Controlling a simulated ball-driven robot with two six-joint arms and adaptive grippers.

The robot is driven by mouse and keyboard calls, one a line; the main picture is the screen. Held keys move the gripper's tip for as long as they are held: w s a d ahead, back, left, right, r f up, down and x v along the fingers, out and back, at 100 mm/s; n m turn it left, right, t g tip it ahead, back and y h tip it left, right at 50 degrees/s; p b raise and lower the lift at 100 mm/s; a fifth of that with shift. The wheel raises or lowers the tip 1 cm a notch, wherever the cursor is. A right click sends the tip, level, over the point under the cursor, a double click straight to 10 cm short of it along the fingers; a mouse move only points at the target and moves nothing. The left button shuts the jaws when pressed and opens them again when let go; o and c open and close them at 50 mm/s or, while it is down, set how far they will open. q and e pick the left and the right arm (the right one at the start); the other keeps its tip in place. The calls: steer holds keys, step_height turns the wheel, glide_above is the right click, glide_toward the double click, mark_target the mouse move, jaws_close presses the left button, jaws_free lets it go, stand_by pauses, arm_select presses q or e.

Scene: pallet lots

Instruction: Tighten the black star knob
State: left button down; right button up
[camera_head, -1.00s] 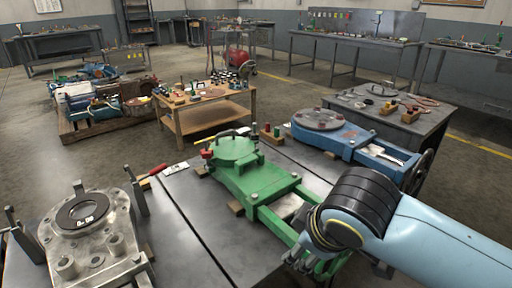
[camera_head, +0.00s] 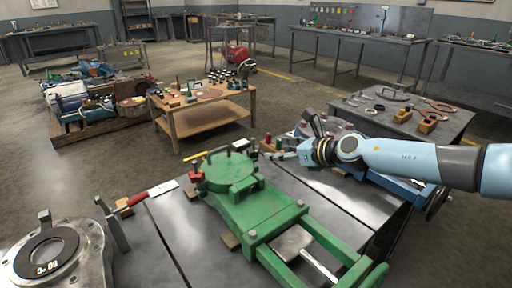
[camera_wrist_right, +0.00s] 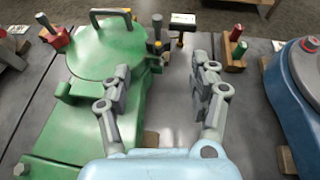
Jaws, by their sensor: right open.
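I cannot make out a black star knob for certain in either view. A green machine vise (camera_head: 238,195) lies on the grey table, with a round top; it also fills the left of the wrist view (camera_wrist_right: 98,58). My right gripper (camera_head: 296,141) is above the table beyond the vise's right side, partly in front of the blue vise (camera_head: 408,188). In the wrist view its two fingers (camera_wrist_right: 160,85) are spread with nothing between them, beside the green vise's right edge. A small dark-topped post (camera_wrist_right: 156,48) stands ahead of the fingers. My left gripper is not in view.
A grey metal fixture (camera_head: 62,255) stands at front left, near a red-handled tool (camera_head: 132,202). Bare table (camera_head: 170,235) shows left of the green vise.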

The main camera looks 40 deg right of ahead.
mark_target(255, 150)
steer(key=b+x, duration=0.3)
steer(key=x, duration=0.6)
steer(key=shift+a+f, duration=0.1)
steer(key=shift+a, duration=0.05)
steer(key=shift+w+f, duration=0.1)
steer(key=shift+w, duration=0.45)
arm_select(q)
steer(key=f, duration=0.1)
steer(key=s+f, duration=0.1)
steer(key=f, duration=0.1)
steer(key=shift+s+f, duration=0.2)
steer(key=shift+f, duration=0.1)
